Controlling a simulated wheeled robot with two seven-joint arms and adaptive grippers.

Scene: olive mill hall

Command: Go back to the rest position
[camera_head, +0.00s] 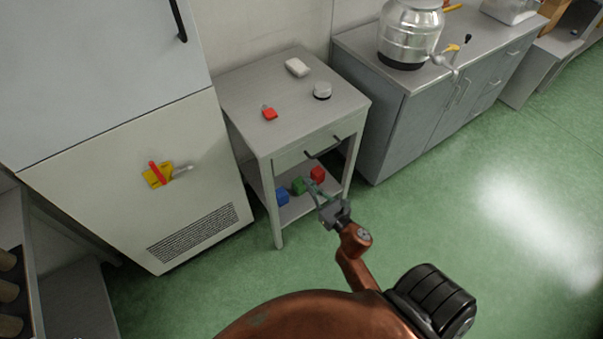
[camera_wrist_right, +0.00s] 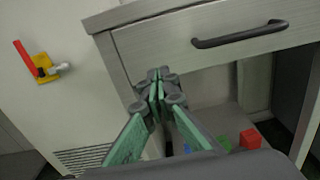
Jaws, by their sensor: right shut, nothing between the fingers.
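My right gripper (camera_head: 315,190) is in front of the small grey side table (camera_head: 290,75), at the height of its lower shelf in the head view. In the right wrist view its green-padded fingers (camera_wrist_right: 157,88) meet at the tips, shut and empty, in front of the table's drawer front. On the lower shelf are a blue cube (camera_head: 282,196), a green cube (camera_head: 299,186) and a red cube (camera_head: 317,174). The green cube is partly hidden by the gripper in the head view. My left gripper is not in view.
On the tabletop lie a red object (camera_head: 269,113), a white block (camera_head: 297,67) and a round white-topped item (camera_head: 322,90). A grey counter with a metal vessel (camera_head: 410,35) stands to the right. A pale cabinet (camera_head: 120,150) stands left. Green floor (camera_head: 480,200) is clear at right.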

